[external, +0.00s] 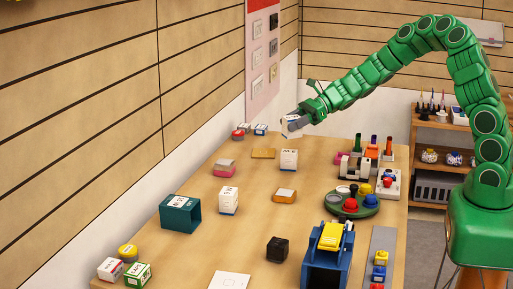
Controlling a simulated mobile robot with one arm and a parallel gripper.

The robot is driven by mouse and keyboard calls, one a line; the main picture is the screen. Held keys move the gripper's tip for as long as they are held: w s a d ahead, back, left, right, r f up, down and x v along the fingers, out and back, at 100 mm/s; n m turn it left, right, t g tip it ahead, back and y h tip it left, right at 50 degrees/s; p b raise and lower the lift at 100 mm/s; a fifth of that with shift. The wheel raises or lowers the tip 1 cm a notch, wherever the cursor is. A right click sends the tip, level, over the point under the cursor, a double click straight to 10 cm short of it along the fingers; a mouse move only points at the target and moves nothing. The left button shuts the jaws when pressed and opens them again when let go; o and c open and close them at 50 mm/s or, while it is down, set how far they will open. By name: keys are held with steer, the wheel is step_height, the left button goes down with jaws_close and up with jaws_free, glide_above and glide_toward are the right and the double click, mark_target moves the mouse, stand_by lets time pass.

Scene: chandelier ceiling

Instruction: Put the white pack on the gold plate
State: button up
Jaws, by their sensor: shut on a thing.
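My green gripper (303,118) is at the far end of the table, above its surface. It is shut on a small white pack (290,129), which is held tilted and partly hidden by the fingers. The gold plate (263,153) lies flat on the table, below and to the left of the held pack. It looks bare and is apart from the pack.
A white box (289,158) stands just right of the plate, and another (228,199) stands nearer. Small packs (244,128) sit at the far left edge. A pink-based block (224,168), a teal box (180,213) and a green turntable (351,206) are nearer.

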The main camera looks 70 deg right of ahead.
steer(key=w+d+m+t+h, duration=0.1)
steer(key=d+m+t+h, duration=0.15)
steer(key=d, duration=0.85)
glide_above(264, 152)
steer(key=shift+m+g+h, duration=0.25)
steer(key=shift+g+h, duration=0.2)
steer(key=f, duration=0.9)
steer(key=shift+s+a+f, duration=0.15)
steer(key=shift+s, duration=0.15)
steer(key=shift+w+f, duration=0.45)
steer(key=shift+f, duration=1.6)
steer(key=shift+f, duration=0.2)
steer(key=o, duration=1)
steer(key=shift+o, duration=0.2)
steer(key=shift+r, duration=0.15)
